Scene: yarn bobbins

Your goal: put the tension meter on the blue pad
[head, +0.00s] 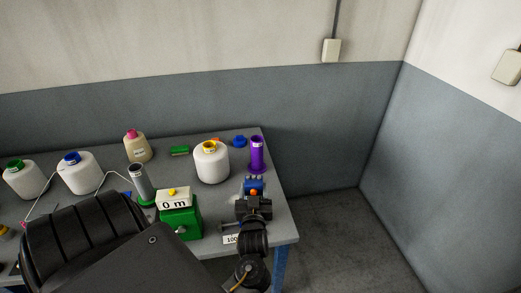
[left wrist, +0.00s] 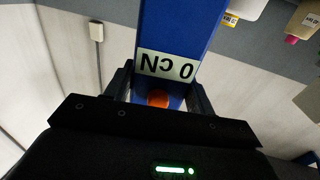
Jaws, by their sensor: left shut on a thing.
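The tension meter (head: 254,184) is blue with an orange knob. In the left wrist view the tension meter (left wrist: 178,28) shows its white display, reading 0 cN upside down. My left gripper (head: 254,201) is shut on it at the right end of the table; its fingers (left wrist: 158,90) stand on both sides of the knob end. A small flat blue patch (head: 127,194) beside the grey tube may be the blue pad; most of it is hidden. My right gripper is not in view.
A green counter (head: 181,221) reading 0 m stands left of the gripper. A white bobbin (head: 211,165) and a purple spool (head: 257,154) stand behind. More bobbins (head: 78,174) and a grey tube (head: 141,183) stand at left. My dark arm covers the front left.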

